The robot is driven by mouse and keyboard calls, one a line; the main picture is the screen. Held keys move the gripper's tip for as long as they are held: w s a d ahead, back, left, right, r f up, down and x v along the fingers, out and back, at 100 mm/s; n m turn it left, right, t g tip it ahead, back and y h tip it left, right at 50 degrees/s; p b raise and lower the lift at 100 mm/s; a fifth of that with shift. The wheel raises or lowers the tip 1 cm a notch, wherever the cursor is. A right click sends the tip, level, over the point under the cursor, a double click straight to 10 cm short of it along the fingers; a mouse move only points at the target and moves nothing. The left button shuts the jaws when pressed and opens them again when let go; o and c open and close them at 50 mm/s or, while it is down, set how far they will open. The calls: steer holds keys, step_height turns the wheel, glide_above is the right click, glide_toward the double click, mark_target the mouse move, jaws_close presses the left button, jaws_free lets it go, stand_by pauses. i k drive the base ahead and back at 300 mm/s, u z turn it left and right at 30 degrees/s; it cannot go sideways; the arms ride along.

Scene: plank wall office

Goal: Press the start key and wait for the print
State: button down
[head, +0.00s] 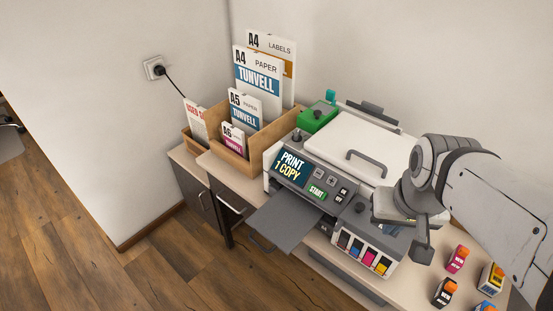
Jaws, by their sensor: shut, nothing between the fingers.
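The white and grey printer (350,140) stands on the cabinet top against the wall. Its tilted screen (290,167) reads "PRINT 1 COPY". The green START key (317,191) is on the panel right of the screen, uncovered. The grey output tray (285,222) sticks out at the front and no sheet shows on it. My gripper (422,252) is shut and empty, right of the printer's front, apart from the START key. It points down and hides part of the printer's right side.
Ink tanks (362,253) sit at the printer's front right. Several small ink bottles (458,259) stand on the top at lower right. A wooden organizer (262,146) with paper packs is left of the printer. A plugged socket (154,68) is on the wall.

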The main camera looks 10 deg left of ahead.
mark_target(320, 195)
steer(key=z, duration=2.45)
steer(key=k, duration=1.95)
steer(key=u, duration=1.3)
steer(key=i, duration=0.5)
steer(key=u, duration=0.05)
